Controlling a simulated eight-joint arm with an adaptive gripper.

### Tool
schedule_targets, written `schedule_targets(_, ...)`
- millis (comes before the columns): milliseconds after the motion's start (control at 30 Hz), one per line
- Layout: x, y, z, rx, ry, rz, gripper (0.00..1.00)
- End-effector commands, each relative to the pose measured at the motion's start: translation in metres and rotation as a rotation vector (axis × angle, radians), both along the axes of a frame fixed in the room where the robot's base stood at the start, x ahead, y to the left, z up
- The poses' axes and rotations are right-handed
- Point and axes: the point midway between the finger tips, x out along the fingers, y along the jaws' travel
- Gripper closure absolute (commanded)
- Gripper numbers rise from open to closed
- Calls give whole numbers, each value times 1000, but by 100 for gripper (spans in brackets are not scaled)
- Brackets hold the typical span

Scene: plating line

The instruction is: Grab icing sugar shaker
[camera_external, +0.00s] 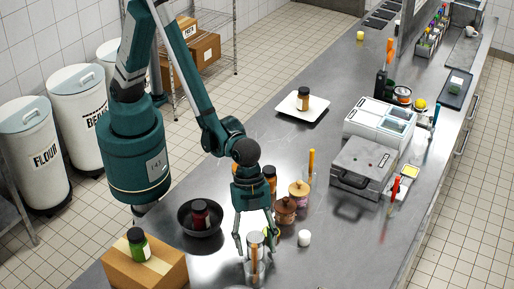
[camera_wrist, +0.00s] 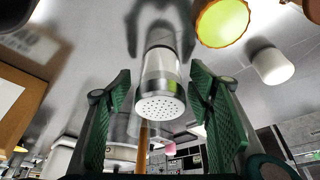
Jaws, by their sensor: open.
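The icing sugar shaker (camera_wrist: 161,80), with a pale body and a perforated metal cap, stands between my gripper's fingers in the wrist view. Its cap faces the camera, with a visible gap to each finger. In the external view the shaker's metal top (camera_external: 256,239) shows between the fingers near the front of the counter; its lower part is hard to make out. My gripper (camera_external: 257,242) points down and is open around it. The two green finger pads (camera_wrist: 160,112) are spread on either side in the wrist view. No label on the shaker is readable.
A small white pot (camera_external: 304,238) stands close on the right. A dark pan (camera_external: 187,226) holding a red jar is on the left. Brown lidded jars (camera_external: 285,209) stand just behind. A cardboard box (camera_external: 150,269) is at front left. The metal counter is clear at front right.

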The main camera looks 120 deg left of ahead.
Motion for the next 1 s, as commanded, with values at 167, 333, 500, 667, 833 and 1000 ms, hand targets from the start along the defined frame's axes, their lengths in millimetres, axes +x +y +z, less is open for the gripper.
schedule_targets(167,0,0,0,0,0,0,48)
schedule_targets(333,0,0,0,0,0,0,48)
schedule_targets(500,0,0,0,0,0,0,48)
schedule_targets(667,0,0,0,0,0,0,68)
schedule_targets(833,0,0,0,0,0,0,80)
schedule_targets(1000,0,0,0,0,0,0,80)
